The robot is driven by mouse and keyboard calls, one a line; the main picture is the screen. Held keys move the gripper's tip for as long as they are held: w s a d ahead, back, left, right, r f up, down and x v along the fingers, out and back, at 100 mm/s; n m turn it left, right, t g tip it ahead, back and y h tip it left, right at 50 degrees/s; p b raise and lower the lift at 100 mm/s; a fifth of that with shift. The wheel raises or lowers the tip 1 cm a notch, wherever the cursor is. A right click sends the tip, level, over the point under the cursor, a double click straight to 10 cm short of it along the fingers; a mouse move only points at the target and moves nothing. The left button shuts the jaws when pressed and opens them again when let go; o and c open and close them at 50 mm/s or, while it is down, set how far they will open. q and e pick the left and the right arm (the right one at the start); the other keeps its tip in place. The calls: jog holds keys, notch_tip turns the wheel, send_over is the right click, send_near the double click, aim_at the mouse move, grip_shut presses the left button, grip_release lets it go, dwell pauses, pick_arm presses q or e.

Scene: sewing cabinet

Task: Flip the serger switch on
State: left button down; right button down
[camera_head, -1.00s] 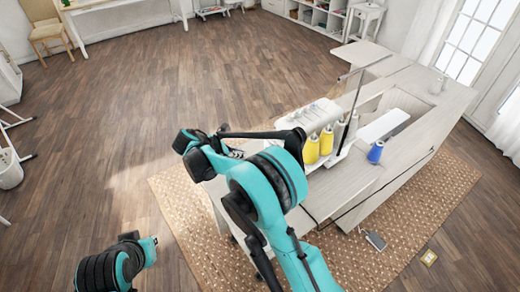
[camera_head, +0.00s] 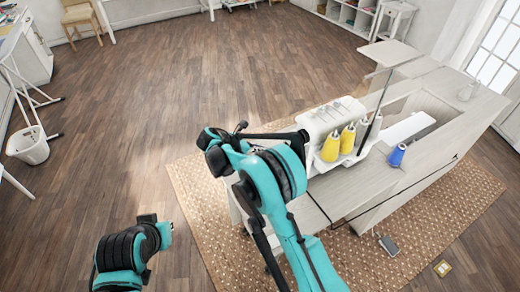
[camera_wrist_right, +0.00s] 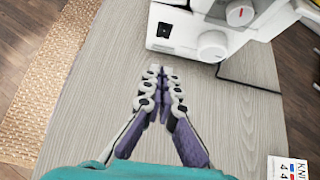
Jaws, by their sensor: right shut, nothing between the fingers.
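The white serger (camera_head: 330,116), with yellow thread cones (camera_head: 331,145) on it, stands on the pale wooden cabinet (camera_head: 352,188).
A blue thread spool (camera_head: 397,155) stands on the cabinet beside the serger. A black cord (camera_wrist_right: 235,78) runs from the serger, and a printed card (camera_wrist_right: 287,168) lies at the lower right. A foot pedal (camera_head: 389,245) is on the woven rug (camera_head: 205,215). Floor to the left is open.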

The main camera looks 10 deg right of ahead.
jog(key=b+x, duration=0.1)
jog(key=x, duration=0.5)
jog(key=shift+f+b, duration=0.2)
jog(key=shift+b, duration=0.15)
jog(key=d, duration=0.2)
jog(key=w+d+b, duration=0.1)
jog(key=shift+w+r, duration=0.1)
jog(key=shift+r, duration=0.15)
jog(key=shift+w+d+r, duration=0.1)
jog(key=shift+w+d, duration=0.1)
jog(key=shift+d, duration=0.2)
jog(key=shift+d, duration=0.1)
jog(key=shift+w+d+r, duration=0.15)
jog(key=shift+d+r, duration=0.05)
jog(key=shift+d, duration=0.2)
jog(key=shift+r, duration=0.1)
jog(key=shift+r+p, duration=0.55)
jog(key=shift+r, duration=0.15)
